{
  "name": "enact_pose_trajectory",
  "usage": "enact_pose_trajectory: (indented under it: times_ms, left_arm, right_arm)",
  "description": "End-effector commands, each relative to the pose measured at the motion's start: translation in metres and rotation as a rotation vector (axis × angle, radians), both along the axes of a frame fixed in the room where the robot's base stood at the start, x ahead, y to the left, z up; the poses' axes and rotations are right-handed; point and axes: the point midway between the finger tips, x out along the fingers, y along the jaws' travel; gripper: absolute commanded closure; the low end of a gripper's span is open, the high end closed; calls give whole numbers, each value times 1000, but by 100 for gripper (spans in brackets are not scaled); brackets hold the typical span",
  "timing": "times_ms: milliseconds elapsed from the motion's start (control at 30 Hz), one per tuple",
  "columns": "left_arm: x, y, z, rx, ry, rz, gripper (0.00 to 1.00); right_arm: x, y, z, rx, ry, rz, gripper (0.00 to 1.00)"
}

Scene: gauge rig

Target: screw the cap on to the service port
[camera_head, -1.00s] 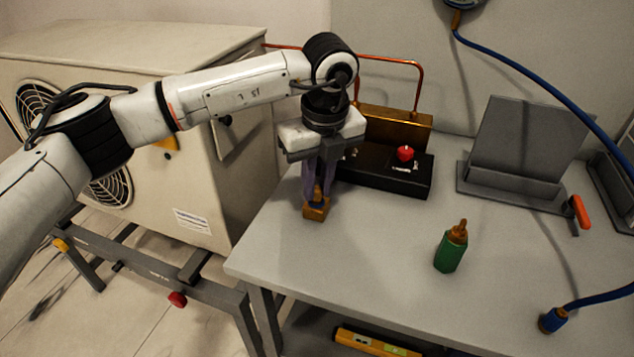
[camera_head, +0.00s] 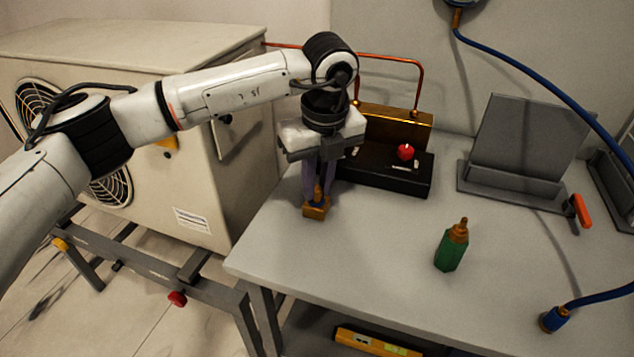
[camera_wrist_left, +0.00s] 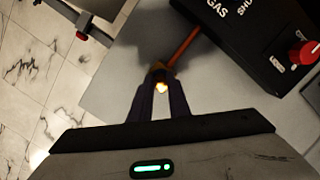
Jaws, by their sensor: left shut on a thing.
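My left gripper (camera_head: 318,192) points down over the brass service port block (camera_head: 316,211) near the table's left edge. Its purple fingers are shut on a small brass-coloured piece, apparently the cap (camera_wrist_left: 161,87), which shows brightly between the fingertips in the left wrist view. The fingers hide most of the cap, and a dark blue part shows just above the block. The cap sits on or right above the port; I cannot tell how far its thread is engaged. My right gripper is in neither view.
A black box with a red knob (camera_head: 405,151) stands behind the gripper, a copper pipe above it. A green bottle (camera_head: 451,250) stands to the right. A grey stand (camera_head: 520,140) and blue hose (camera_head: 560,95) are farther right. The table's front middle is clear.

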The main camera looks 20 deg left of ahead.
Motion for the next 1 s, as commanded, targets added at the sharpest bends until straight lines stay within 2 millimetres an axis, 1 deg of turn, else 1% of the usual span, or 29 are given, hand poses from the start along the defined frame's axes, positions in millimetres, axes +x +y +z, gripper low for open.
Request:
enact_pose_trajectory:
  times_ms: [167,267,400,500,600,867,933,1000]
  left_arm:
    - [0,0,-2,0,1,-17,100]
    - [0,0,-3,0,1,-118,100]
    - [0,0,-3,0,1,-320,100]
    - [-1,0,-3,0,2,-416,100]
    - [-1,0,-2,0,2,-456,100]
    - [-1,-1,-2,-1,3,-462,100]
    - [-1,-1,-3,-2,2,-500,100]
    - [-1,-1,-4,-1,1,-580,100]
  right_arm:
    - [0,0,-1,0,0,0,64]
    - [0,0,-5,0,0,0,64]
    - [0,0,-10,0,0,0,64]
    - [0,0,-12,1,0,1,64]
    - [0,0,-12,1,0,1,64]
    - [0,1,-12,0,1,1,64]
    - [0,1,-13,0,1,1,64]
    - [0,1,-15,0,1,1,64]
